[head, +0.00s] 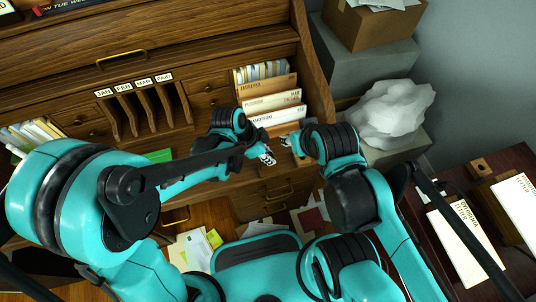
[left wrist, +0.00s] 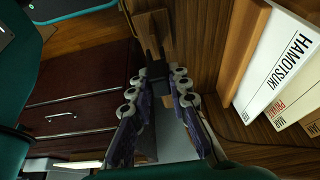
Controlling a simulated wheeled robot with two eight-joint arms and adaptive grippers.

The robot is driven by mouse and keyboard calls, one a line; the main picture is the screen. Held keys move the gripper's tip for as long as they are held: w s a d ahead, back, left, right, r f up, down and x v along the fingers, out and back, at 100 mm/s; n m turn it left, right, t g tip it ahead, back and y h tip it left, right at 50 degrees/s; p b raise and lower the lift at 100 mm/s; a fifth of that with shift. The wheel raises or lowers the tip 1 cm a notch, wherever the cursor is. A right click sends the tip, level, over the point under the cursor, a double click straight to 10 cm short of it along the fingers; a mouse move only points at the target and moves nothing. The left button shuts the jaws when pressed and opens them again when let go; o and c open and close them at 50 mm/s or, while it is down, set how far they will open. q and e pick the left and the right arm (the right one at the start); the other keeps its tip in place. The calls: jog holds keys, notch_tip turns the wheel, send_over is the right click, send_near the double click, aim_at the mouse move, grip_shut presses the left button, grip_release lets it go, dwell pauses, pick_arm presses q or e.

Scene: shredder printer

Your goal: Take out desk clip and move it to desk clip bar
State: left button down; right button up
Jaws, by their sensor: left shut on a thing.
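My left gripper (head: 267,157) reaches over the right end of the wooden desk. In the left wrist view its two fingers (left wrist: 158,77) are shut on a small dark piece, which I take for the desk clip (left wrist: 154,58). The clip points away from the fingers toward a wooden block (left wrist: 151,24), possibly the desk clip bar. I cannot tell whether they touch. In the head view the clip is too small to make out. My right gripper (head: 294,143) is close by on the right, mostly hidden by its own arm, and its fingers are unclear.
Upright folders (head: 272,105) stand at the desk's right side, close to both grippers. A wooden divider rack (head: 147,105) stands further left. A white crumpled bag (head: 392,112) sits on a grey block at right. Papers (head: 195,247) lie on the floor below.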

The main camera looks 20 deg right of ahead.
pick_arm(q)
jog(key=shift+f, duration=0.2)
jog(key=shift+f+b, duration=1.4)
jog(key=shift+b, duration=0.1)
jog(key=c, duration=1.4)
grip_release()
jog(key=shift+o, duration=0.2)
jog(key=shift+r, duration=0.1)
jog(key=v, duration=1.2)
jog(key=s+a+r+n+t+y, duration=0.1)
jog(key=a+n+t+y, duration=0.1)
jog(key=a+n, duration=0.6)
jog(key=s+a+r+n+t+y, duration=0.2)
jog(key=a+n+t, duration=0.3)
jog(key=a+n, duration=0.4)
jog(key=a, duration=0.7)
jog(key=shift+s+a+n, duration=0.2)
jog(key=shift+a+n, duration=0.05)
jog(key=shift+n, duration=0.05)
